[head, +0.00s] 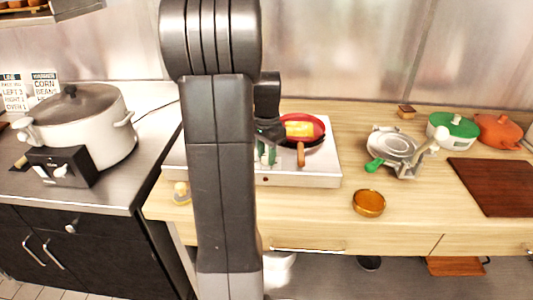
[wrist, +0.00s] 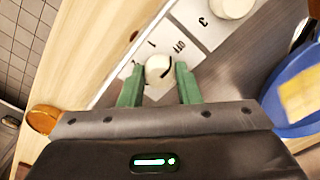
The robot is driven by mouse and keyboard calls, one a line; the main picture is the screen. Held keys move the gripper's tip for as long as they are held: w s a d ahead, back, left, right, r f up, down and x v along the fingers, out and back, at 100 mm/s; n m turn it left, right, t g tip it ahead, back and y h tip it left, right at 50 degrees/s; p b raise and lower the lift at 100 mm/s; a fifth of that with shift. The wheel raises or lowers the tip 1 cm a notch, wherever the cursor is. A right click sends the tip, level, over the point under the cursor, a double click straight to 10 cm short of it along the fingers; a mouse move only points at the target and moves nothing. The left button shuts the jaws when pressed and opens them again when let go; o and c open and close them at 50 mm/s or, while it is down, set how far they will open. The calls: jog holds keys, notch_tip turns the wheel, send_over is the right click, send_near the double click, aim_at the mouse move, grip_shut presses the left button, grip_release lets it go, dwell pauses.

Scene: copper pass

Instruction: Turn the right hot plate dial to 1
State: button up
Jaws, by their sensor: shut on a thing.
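My gripper (wrist: 158,84) has its two green fingers on either side of a round white dial (wrist: 158,69), shut on it. This dial is on the pale front of the hot plate and is the one nearer the copper dish, so the right one. Printed marks, including a 1, sit beside it; a dark line on the dial slants toward the mark right of the 1. A second white dial (wrist: 232,7) shows at the top edge. In the head view the hot plate (head: 318,181) is partly hidden by my arm, and the held dial cannot be made out.
A red pan (head: 318,122) with a yellow block stands on the hot plate. A copper dish (head: 369,203) sits on the wooden counter, also in the wrist view (wrist: 43,119). A green-handled metal tool (head: 397,148) and a dark board (head: 495,183) are to the right, a large pot (head: 85,110) left.

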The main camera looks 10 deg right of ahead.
jog(key=n+p, duration=0.1)
jog(key=n, duration=0.5)
jog(key=n+p, duration=0.1)
jog(key=n, duration=0.4)
dwell(0.4)
jog(key=shift+n, duration=0.4)
jog(key=o, duration=1)
jog(key=shift+r, duration=0.1)
notch_tip(320, 180, up, 14)
jog(key=shift+f, duration=0.15)
